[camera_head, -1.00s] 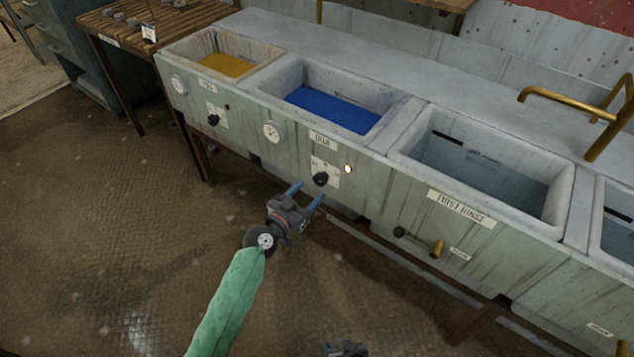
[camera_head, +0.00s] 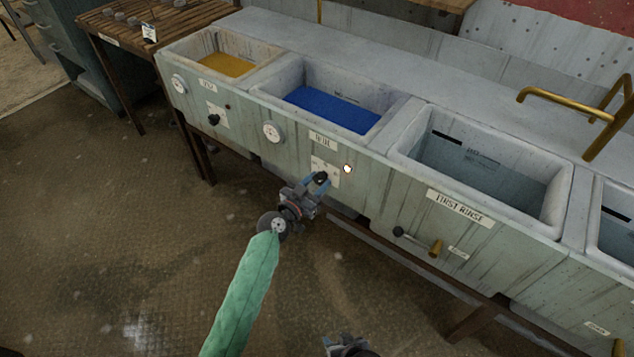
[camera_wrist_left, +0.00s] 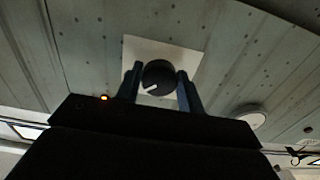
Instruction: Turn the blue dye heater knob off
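The blue dye heater knob (camera_head: 320,177) is a black round knob on a white plate (camera_head: 325,166), below the basin of blue dye (camera_head: 333,110). In the left wrist view the knob (camera_wrist_left: 159,77) has a white pointer mark angled to the lower left. My left gripper (camera_head: 316,183) is at the knob, with one blue finger on each side, close against it; any fine gap is hidden. The same gripper shows in the left wrist view (camera_wrist_left: 160,88). My right gripper (camera_head: 346,345) is only partly in view at the bottom edge, away from the rack.
A small lit indicator (camera_head: 347,169) sits right of the plate. A round dial (camera_head: 271,133) is at its upper left. Another black knob (camera_head: 214,120) is under the yellow basin (camera_head: 226,65).

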